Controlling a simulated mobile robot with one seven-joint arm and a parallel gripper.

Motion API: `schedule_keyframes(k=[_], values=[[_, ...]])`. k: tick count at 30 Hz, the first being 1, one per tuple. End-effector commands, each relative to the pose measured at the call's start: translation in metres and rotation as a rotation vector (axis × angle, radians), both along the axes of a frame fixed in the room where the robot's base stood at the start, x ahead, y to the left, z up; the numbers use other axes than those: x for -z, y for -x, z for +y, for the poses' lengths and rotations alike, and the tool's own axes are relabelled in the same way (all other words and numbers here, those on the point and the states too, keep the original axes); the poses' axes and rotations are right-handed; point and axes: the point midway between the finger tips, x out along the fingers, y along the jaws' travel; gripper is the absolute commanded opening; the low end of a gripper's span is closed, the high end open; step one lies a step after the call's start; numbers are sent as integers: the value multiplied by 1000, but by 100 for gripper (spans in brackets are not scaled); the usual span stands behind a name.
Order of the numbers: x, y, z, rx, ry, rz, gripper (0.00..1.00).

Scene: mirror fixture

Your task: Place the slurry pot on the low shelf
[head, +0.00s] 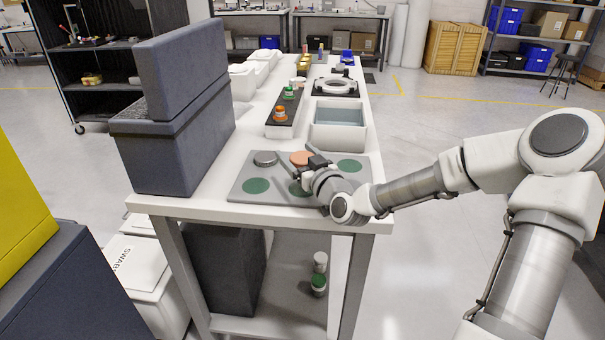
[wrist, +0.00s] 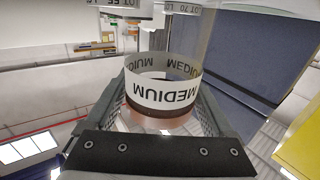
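The slurry pot (wrist: 165,92) is a round container with a white MEDIUM label band and a copper-coloured end. In the wrist view it fills the space between the fingers of my gripper (wrist: 163,85), with no clear gap on either side. In the head view my gripper (head: 308,168) is over the grey plate on the table, around the copper-coloured round top (head: 301,158). Whether the pot touches the plate is hidden. The low shelf (head: 290,292) is under the table, with a green-banded pot (head: 319,284) and a pale pot (head: 320,262) near its right side.
The grey plate (head: 238,194) carries green discs and a silver disc (head: 265,158). A dark blue box (head: 172,150) stands at the left. A water basin (head: 339,138) and a black tray (head: 272,130) lie beyond. A dark block (head: 228,268) fills the shelf's left; a table leg (head: 355,275) stands right.

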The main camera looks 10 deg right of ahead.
Motion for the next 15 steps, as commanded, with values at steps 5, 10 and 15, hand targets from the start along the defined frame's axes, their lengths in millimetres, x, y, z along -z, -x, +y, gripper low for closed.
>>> schedule_keyframes(k=[5, 10, 15], values=[[0, 0, 0, 0, 0, 0, 53], [0, 0, 0, 0, 0, 0, 23], [-1, 0, 0, 0, 0, -2, 0]])
